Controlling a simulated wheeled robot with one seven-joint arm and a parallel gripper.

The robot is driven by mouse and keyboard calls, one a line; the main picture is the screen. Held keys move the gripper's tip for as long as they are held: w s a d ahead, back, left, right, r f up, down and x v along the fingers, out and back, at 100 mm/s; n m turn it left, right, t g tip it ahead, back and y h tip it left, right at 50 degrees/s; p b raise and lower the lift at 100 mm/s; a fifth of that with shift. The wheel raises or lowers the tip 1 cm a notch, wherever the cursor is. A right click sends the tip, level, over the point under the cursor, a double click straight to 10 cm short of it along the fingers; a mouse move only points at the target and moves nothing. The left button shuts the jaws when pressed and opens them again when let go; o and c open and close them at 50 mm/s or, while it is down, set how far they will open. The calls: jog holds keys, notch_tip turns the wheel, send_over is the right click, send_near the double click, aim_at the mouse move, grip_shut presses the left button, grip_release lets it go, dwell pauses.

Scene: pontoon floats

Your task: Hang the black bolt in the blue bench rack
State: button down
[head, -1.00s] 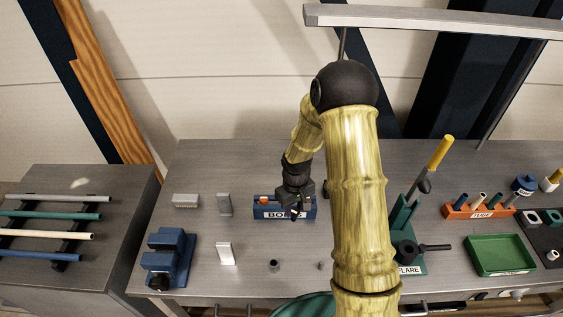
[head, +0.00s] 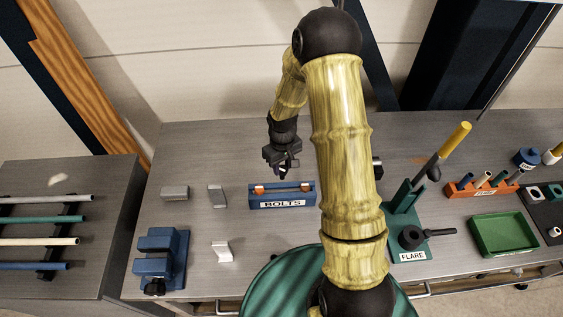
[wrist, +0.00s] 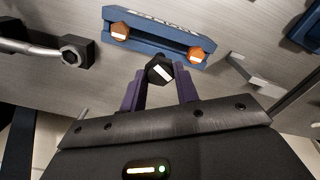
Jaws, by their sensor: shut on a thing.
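The blue bench rack (head: 270,204), labelled BOLTS, stands on the bench in the head view. Its long slot shows in the wrist view (wrist: 160,38), where two orange-headed bolts sit at its ends, one left (wrist: 120,31) and one right (wrist: 196,55). The middle of the slot looks bare. My gripper (head: 283,174) is just behind the rack in the head view. In the wrist view its purple fingers (wrist: 160,86) are shut on the black bolt (wrist: 158,72), whose hex head has a white mark. The bolt looks apart from the rack; its shank is hidden.
Two grey blocks (head: 175,192) (head: 216,196), a pale block (head: 222,251) and a blue vise-like block (head: 161,262) stand left of the rack. A green FLARE stand (head: 412,251) and green tray (head: 505,236) are right.

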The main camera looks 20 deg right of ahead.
aim_at(282, 176)
jog(key=shift+f+b, duration=2.25)
jog(key=shift+f, duration=0.7)
jog(key=shift+f+b, duration=2.1)
jog(key=shift+f, duration=0.55)
jog(key=c, duration=1)
grip_release()
jog(key=shift+o, duration=0.2)
jog(key=shift+r, duration=0.1)
notch_tip(282, 176, up, 17)
jog(key=b, duration=0.3)
jog(key=shift+r, duration=0.15)
